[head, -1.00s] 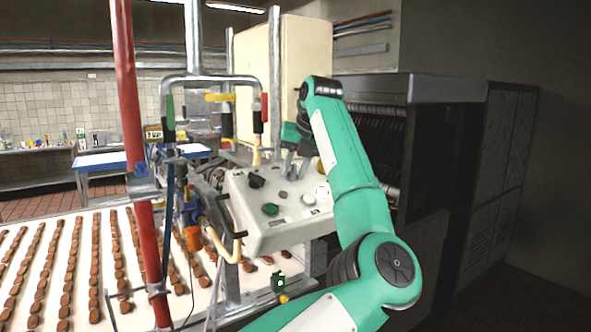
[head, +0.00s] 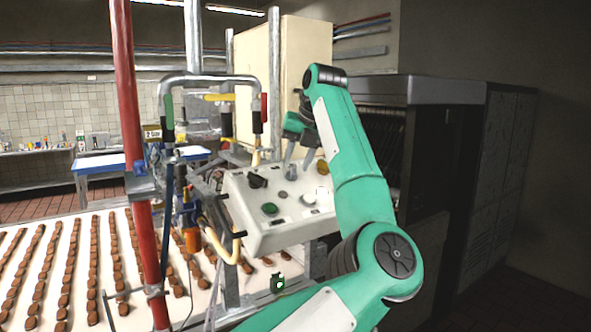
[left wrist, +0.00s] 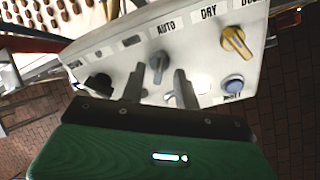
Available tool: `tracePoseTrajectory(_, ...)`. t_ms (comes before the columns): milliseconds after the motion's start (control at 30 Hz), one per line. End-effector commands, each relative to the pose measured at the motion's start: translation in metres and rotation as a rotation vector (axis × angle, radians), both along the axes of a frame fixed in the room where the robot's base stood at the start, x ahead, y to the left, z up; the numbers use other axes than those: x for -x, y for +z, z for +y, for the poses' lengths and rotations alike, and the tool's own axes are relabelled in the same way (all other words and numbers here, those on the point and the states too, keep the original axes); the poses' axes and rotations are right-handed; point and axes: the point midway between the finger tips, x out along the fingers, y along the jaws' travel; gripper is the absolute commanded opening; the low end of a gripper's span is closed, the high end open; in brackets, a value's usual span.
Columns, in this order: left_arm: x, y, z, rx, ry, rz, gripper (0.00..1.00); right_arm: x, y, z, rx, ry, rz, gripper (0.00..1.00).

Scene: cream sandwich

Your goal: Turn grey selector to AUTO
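The grey selector (left wrist: 158,64) sits on the sloped face of the white control box (head: 262,232). In the left wrist view its handle stands roughly upright, just below the AUTO label (left wrist: 166,28); I cannot tell its exact setting. It also shows in the head view (head: 292,172), below my gripper. My left gripper (left wrist: 159,72) is open, with one finger on each side of the selector in the wrist view. A gap shows between each finger and the handle, and nothing is held. My right gripper is not in view.
A yellow selector (left wrist: 236,40) and a blue button (left wrist: 232,84) are to the right. A black knob (left wrist: 98,82) is to the left. A green button (head: 270,209) is lower on the panel. A red post (head: 126,100) and conveyor (head: 40,265) stand left.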

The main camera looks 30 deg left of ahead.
Motion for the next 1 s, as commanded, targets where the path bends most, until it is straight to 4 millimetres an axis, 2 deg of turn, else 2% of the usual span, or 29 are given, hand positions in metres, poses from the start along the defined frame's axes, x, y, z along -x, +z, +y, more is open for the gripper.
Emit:
tracePoseTrajectory(133, 0.004, 0.026, -0.013, -0.002, -0.004, -0.004, 0.32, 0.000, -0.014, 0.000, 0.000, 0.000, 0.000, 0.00)
tracePoseTrajectory(300, 0.009, 0.058, -0.028, -0.001, -0.003, -0.002, 0.32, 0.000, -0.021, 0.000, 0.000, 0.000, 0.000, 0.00)
tracePoseTrajectory(500, 0.013, 0.087, -0.041, -0.001, -0.002, -0.002, 0.32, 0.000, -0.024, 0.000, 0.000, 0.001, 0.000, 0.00)
tracePoseTrajectory(700, 0.015, 0.100, -0.048, 0.000, -0.002, 0.001, 0.32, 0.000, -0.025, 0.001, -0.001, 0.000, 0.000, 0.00)
tracePoseTrajectory(1000, 0.015, 0.101, -0.048, 0.000, -0.001, 0.000, 0.32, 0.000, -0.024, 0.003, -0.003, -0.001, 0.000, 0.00)
